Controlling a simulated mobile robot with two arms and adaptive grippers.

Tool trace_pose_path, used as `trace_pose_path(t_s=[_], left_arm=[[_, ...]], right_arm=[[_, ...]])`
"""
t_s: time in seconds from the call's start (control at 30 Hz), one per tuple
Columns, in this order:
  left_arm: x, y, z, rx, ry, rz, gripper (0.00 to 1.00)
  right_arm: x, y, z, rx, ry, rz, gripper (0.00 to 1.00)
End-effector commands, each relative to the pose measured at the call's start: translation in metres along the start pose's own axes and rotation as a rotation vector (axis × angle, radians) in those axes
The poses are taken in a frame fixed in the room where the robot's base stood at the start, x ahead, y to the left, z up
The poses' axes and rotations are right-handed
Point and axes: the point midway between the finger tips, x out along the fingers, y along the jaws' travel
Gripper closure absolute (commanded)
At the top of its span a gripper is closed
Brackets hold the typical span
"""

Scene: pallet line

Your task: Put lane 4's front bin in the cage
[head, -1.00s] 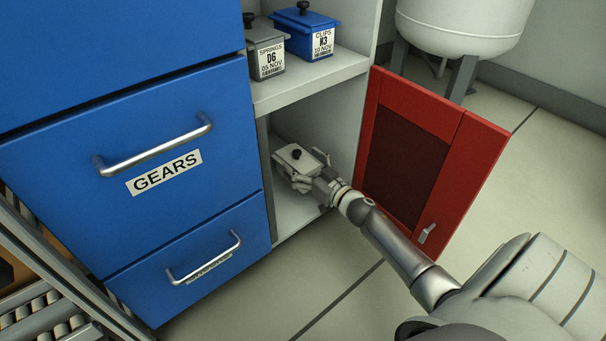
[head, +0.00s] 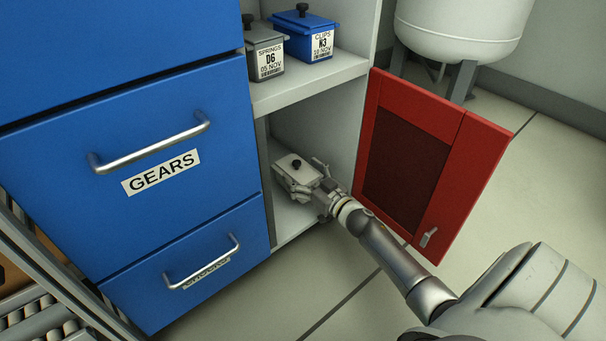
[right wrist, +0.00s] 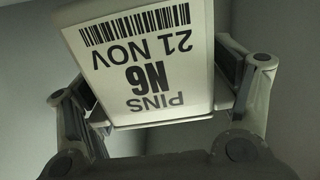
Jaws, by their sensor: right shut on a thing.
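A pale bin with a black knob on its lid (head: 291,166) is inside the lower compartment (head: 345,160), whose red door with a dark mesh panel (head: 405,170) stands open. My right gripper (head: 308,183) is shut on this bin, reaching in from the front. The right wrist view shows the bin's label (right wrist: 148,55), upside down, reading PINS, N6, 21 NOV, between the two fingers (right wrist: 165,105). I cannot tell whether the bin touches the compartment floor. My left gripper is not in view.
A grey SPRINGS bin (head: 265,57) and a blue CLIPS bin (head: 304,38) stand on the shelf (head: 310,82) above. Blue drawers, one labelled GEARS (head: 161,172), border the compartment on the left. A roller rack (head: 40,320) is at lower left. A white tank (head: 460,30) stands behind the door.

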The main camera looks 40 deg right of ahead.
Motion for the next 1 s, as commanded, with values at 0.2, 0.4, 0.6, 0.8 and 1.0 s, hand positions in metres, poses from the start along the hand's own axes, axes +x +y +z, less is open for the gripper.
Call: trace_pose_path(t_s=[0.2, 0.4, 0.6, 0.8, 1.0], left_arm=[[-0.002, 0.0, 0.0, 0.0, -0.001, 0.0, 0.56], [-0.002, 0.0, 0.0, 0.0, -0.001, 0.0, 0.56], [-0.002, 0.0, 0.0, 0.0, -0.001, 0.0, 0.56], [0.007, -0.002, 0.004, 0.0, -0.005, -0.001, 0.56], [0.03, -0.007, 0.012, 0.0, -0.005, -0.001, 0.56]], right_arm=[[-0.001, 0.002, 0.008, -0.005, -0.015, 0.007, 0.0], [-0.001, 0.002, 0.009, -0.006, -0.016, 0.008, 0.0], [-0.002, 0.002, 0.007, -0.008, -0.017, 0.007, 0.0], [-0.013, 0.001, -0.006, -0.001, -0.019, 0.007, 0.0], [-0.053, 0.0, -0.01, 0.001, -0.016, 0.006, 0.0]])
